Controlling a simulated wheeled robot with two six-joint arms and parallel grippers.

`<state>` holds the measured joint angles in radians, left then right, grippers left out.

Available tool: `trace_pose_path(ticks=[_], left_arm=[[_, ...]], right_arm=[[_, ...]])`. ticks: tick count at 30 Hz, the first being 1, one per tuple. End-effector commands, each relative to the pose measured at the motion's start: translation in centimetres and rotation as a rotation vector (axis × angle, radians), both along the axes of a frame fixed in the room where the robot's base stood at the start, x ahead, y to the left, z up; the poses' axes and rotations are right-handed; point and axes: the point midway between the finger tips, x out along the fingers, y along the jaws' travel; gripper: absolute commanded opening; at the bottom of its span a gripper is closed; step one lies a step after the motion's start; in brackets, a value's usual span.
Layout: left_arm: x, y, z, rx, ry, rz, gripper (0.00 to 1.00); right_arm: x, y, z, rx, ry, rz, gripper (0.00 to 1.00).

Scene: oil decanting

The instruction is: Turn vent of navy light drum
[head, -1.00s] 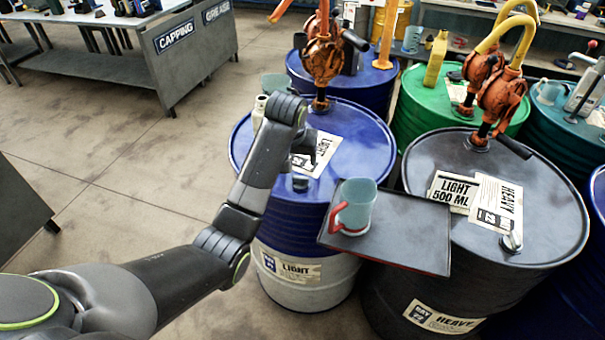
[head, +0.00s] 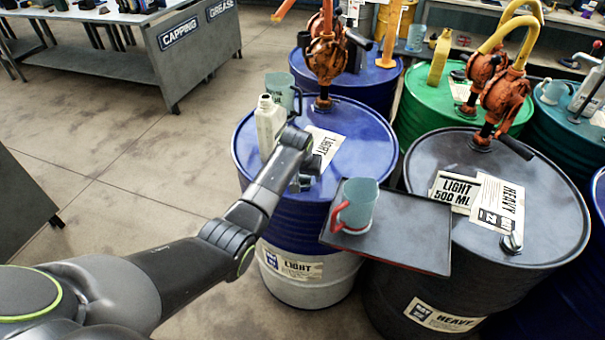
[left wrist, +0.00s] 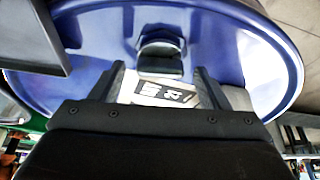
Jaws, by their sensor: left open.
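The navy light drum (head: 365,142) has a blue top, a LIGHT label on its lid and a pump at its far edge. Its vent, a dark cap (left wrist: 161,60), shows in the left wrist view near the lid's rim. My left gripper (head: 304,180) is low over the near part of the lid. In the left wrist view its two fingers (left wrist: 160,76) are apart, one on each side of the vent, with nothing held. I cannot tell whether they touch it. In the head view the gripper largely hides the vent. My right gripper is not in view.
A pale bottle (head: 268,126) and a green-grey mug (head: 283,90) stand on the drum's left side. A dark tray (head: 415,235) with a red-handled jug (head: 358,203) sits close to the right. The black heavy drum (head: 545,225) stands beyond it.

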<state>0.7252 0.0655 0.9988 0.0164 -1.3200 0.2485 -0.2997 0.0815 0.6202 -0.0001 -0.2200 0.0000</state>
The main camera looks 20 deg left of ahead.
Motion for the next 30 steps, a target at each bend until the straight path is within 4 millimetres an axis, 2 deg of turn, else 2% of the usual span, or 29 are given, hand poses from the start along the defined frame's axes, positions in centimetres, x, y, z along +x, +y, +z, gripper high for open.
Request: trace_pose_path(ticks=[9,19,30], left_arm=[[0.07,0.03,-0.13,0.0,-0.001,0.0,0.69],[0.05,0.03,-0.13,0.0,0.0,0.0,0.26],[0.03,0.1,-0.03,0.001,0.001,-0.057,0.24]], right_arm=[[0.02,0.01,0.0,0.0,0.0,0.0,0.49],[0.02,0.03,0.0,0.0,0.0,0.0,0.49],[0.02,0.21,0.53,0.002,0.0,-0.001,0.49]])
